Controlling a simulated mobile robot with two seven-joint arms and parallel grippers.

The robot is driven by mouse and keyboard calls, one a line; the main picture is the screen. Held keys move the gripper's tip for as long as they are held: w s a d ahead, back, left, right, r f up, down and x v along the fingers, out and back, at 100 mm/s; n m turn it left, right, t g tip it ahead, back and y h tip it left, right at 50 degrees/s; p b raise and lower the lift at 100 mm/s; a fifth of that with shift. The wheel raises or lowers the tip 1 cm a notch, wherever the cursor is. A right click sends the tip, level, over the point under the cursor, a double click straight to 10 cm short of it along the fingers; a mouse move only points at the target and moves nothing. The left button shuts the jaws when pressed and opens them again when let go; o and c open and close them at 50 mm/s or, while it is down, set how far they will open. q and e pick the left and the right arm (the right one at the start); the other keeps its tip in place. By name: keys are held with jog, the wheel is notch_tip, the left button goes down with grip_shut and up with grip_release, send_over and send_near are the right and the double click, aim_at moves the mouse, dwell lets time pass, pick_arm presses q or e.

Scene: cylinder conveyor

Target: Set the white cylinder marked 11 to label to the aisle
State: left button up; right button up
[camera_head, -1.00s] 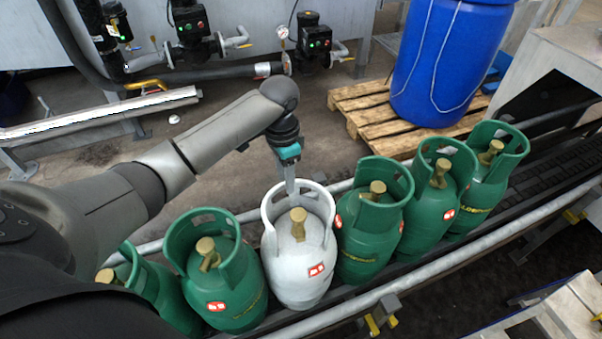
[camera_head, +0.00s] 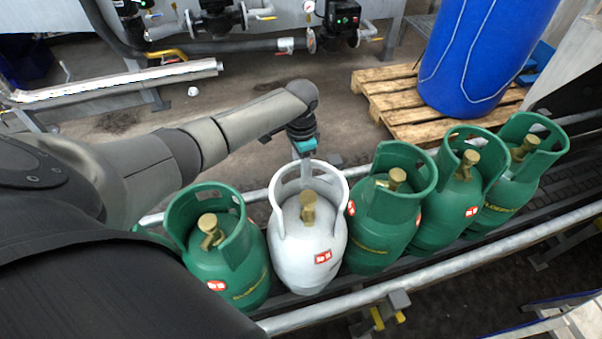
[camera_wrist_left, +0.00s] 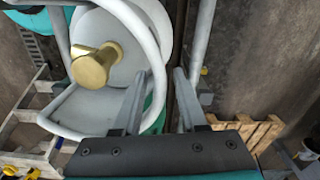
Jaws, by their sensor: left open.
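The white cylinder (camera_head: 290,256) stands upright in a row of green ones. It has a round open collar, a brass valve and a small red-and-white label whose marking I cannot read. My left gripper (camera_head: 305,163) is at the far side of its collar, pointing down. In the left wrist view the jaws (camera_wrist_left: 160,85) are open. The white collar (camera_wrist_left: 152,50) is close by the left finger there, and the brass valve (camera_wrist_left: 92,66) is further left. My right gripper is not in view.
A green cylinder (camera_head: 232,268) stands left of the white one, close beside it; several more (camera_head: 375,235) stand right. Metal rails (camera_head: 450,268) run along both sides of the conveyor. A wooden pallet (camera_head: 385,100) with a blue drum (camera_head: 480,55) stands behind. Pipes and valves line the back.

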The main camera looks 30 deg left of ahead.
pick_arm(q)
jog(key=shift+f, duration=1.05)
grip_shut()
dwell(0.7)
